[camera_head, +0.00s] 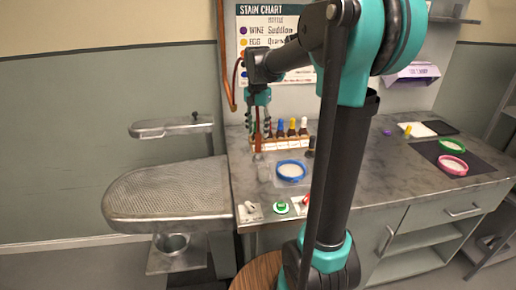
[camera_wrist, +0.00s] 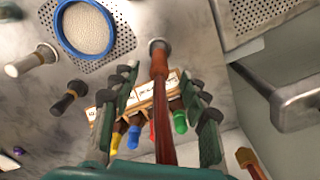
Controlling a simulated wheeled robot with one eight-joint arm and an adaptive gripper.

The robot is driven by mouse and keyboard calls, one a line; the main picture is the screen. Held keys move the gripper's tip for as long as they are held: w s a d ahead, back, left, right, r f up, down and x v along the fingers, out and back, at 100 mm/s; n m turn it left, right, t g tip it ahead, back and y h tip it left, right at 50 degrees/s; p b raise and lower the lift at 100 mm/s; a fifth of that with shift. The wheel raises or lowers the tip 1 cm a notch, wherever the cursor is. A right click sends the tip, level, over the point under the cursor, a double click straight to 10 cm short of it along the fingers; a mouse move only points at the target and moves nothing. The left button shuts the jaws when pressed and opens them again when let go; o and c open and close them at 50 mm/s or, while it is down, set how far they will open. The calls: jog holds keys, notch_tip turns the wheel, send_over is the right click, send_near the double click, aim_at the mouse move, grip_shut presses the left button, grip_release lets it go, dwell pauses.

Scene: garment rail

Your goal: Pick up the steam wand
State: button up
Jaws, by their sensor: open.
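The steam wand (camera_wrist: 162,100) is a long red-brown rod with a grey round tip. In the wrist view it runs up the middle, between the two fingers of my gripper (camera_wrist: 164,92). The fingers are apart, with the wand between them; I cannot tell whether either finger touches it. In the head view my gripper (camera_head: 257,127) points down above the left end of the counter, and the red lower part of the wand (camera_head: 258,143) shows below it. The upper part of the wand is hidden there by my gripper.
A rack of colour-capped bottles (camera_head: 292,130) stands close right of my gripper. A blue-rimmed dish (camera_head: 291,162) sits in front. A perforated pressing board (camera_head: 165,188) is at the left.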

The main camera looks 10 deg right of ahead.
aim_at(258, 146)
notch_tip(258, 146, down, 4)
jog(key=shift+f, duration=0.2)
grip_shut()
dwell(0.4)
